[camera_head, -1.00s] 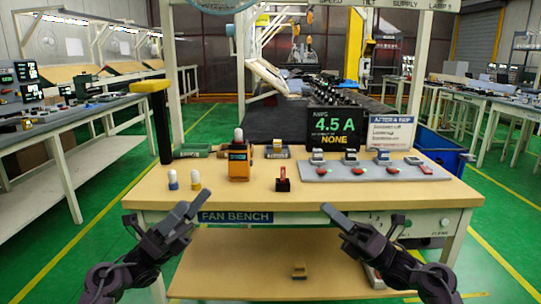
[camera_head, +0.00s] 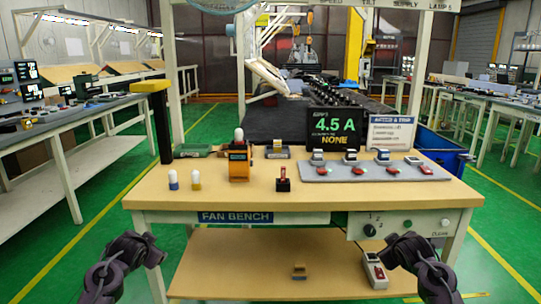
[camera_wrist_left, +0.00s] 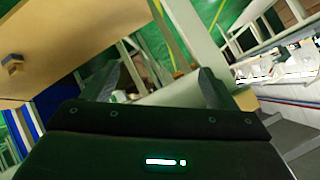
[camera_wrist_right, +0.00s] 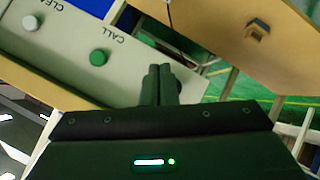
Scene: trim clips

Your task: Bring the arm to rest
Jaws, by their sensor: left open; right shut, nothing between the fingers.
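My left gripper (camera_wrist_left: 165,86) is open in the left wrist view, its two fingers well apart with nothing between them. My right gripper (camera_wrist_right: 161,84) is shut and empty in the right wrist view, its fingers side by side. In the head view my two arms are low at the bottom left and bottom right, in front of the fan bench (camera_head: 300,202); the fingers cannot be made out there. Neither gripper touches anything that I can see.
A display (camera_head: 334,125) reads 4.5 A. A lower shelf (camera_head: 235,270) holds a small brown block (camera_head: 299,271).

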